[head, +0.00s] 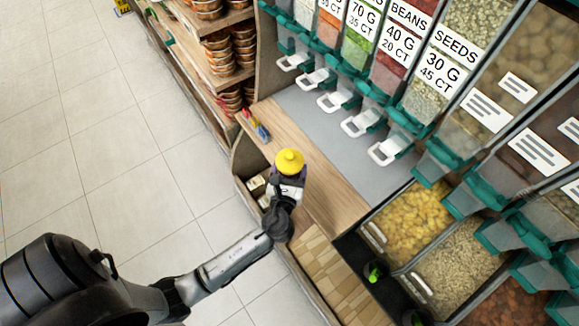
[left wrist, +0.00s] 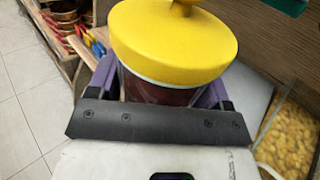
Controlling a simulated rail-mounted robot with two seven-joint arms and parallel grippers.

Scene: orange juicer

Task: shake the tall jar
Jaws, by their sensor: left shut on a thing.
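The tall jar has a yellow lid (head: 289,161), seen from above in the head view, at the end of my left arm. In the left wrist view its yellow lid (left wrist: 172,45) fills the top middle, with a dark reddish body (left wrist: 155,92) just below it. My left gripper (head: 288,180) is shut on the jar, with a purple finger on each side of its body. The jar is over or near the wooden counter edge; the head view does not show clearly whether its base touches anything. My right gripper is not in view.
A wooden counter (head: 325,185) runs beside the bulk dispensers, with a grey strip (head: 335,140) behind. Small red and blue items (head: 256,126) lie at its far end. Bins of yellow pieces (head: 408,222) and grains (head: 455,265) stand right.

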